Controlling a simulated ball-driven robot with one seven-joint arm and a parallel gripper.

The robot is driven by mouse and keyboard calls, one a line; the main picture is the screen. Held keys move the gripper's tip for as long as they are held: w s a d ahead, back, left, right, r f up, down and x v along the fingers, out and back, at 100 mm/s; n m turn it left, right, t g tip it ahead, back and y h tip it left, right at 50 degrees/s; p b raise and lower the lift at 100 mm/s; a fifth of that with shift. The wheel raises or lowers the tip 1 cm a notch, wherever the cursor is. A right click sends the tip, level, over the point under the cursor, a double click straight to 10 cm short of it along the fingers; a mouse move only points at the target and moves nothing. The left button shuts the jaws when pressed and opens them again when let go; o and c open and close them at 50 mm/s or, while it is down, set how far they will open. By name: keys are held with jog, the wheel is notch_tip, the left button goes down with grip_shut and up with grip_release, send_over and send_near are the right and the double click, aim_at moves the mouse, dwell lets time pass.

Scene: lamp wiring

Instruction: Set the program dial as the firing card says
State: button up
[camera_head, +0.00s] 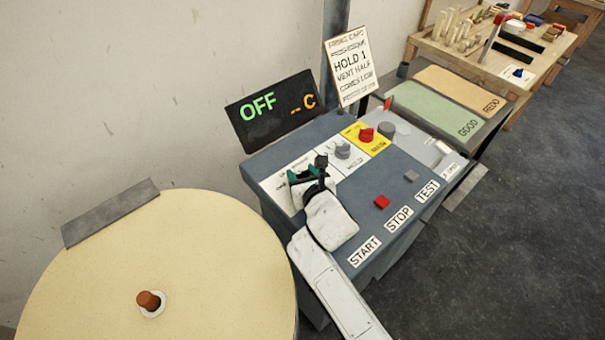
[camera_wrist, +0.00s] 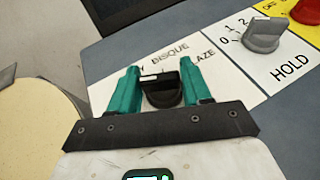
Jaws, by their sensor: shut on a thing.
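The program dial is a black knob (camera_wrist: 163,92) on a white label plate in the wrist view. Its plate shows "BISQUE" above and the partly hidden "…Y" and "…LAZE" to the sides. My gripper (camera_wrist: 160,76) has its teal fingers on both sides of the knob, shut on it. In the head view my gripper (camera_head: 304,175) is over the left end of the control panel, and the arm hides much of the dial.
A grey hold dial (camera_head: 342,150) and a red knob on yellow (camera_head: 366,135) lie right of the program dial. The display (camera_head: 271,110) reads "OFF" and "-- C". A red button (camera_head: 382,202) is near START and STOP labels. A round cream kiln lid (camera_head: 215,235) is at left.

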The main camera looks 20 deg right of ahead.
jog(key=shift+f+m+h+b, duration=0.1)
jog(key=shift+m+h+b, duration=0.2)
jog(key=shift+b, duration=0.1)
jog(key=shift+a+h, duration=0.1)
jog(key=shift+h, duration=0.2)
jog(key=shift+m+g+h+b, duration=0.3)
jog(key=shift+m+h+b, duration=0.65)
jog(key=shift+m+h, duration=0.2)
jog(key=m+g+h, duration=0.1)
jog(key=m+h, duration=0.2)
jog(key=shift+w+a+g+b, duration=0.1)
jog(key=shift+w+g+b, duration=0.05)
jog(key=shift+g+b, duration=0.2)
jog(key=shift+c, duration=0.3)
jog(key=m+g+h, duration=0.2)
jog(key=m+h, duration=0.1)
jog(key=shift+w+m+g, duration=0.1)
jog(key=shift+m+g, duration=0.25)
jog(key=m+g+h+b, duration=0.2)
jog(key=m+g+b, duration=0.1)
jog(key=m+g, duration=0.1)
jog(key=shift+w+g, duration=0.1)
jog(key=shift+g, duration=0.2)
jog(key=m+g+b, duration=0.4)
jog(key=shift+g+h, duration=0.3)
jog(key=shift+h, duration=0.05)
